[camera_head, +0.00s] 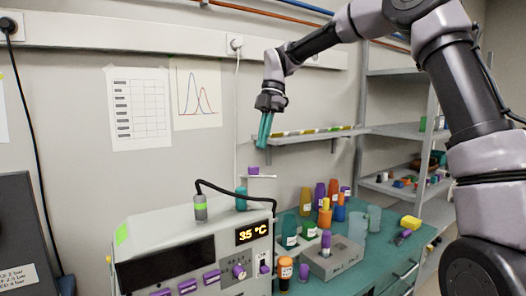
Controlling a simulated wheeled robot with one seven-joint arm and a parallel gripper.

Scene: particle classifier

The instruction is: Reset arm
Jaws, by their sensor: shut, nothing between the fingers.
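My gripper (265,129) hangs in the air at the upper middle, with its teal fingers pointing down and close together. It is shut and empty. It is above and behind the white machine (165,240), in front of the wall. My arm reaches in from the right and bends over the top of the picture. The machine's display (252,232) reads 35 °C. A grey cylinder with a green band (200,208) stands on top of the machine, with a black cable running from it.
A teal bench (385,240) holds several bottles, a grey block (333,260) with a purple-capped vial, a clear beaker (358,226) and a yellow item (410,222). Metal shelves (400,131) stand at the right. A wall shelf (305,136) lies just right of my gripper.

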